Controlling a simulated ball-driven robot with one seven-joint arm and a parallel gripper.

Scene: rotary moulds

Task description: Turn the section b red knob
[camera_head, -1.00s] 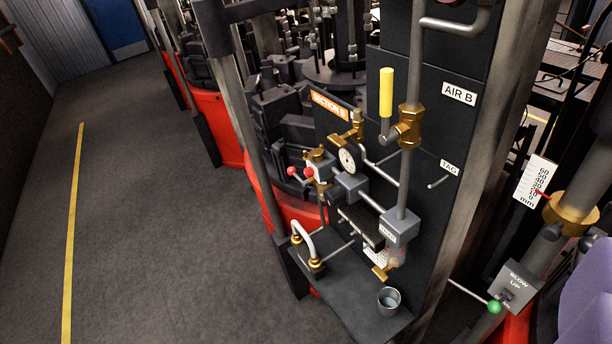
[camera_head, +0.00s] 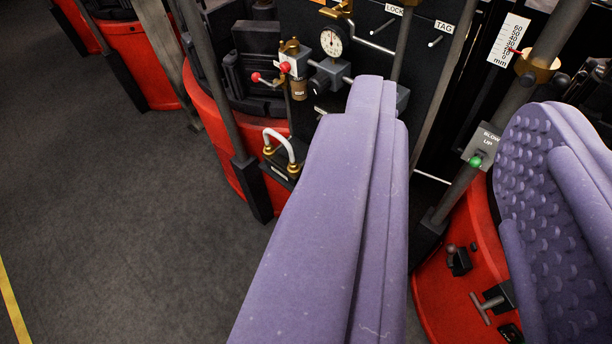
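Two small red knobs show at the top left of centre. The section B sign is out of view.
A round gauge (camera_head: 331,42) is right of the valve block. A white curved handle (camera_head: 281,143) is below the knobs. A green knob (camera_head: 476,161) on the blow up box shows between my fingers. Red machine drums stand around; open floor (camera_head: 120,220) is at left.

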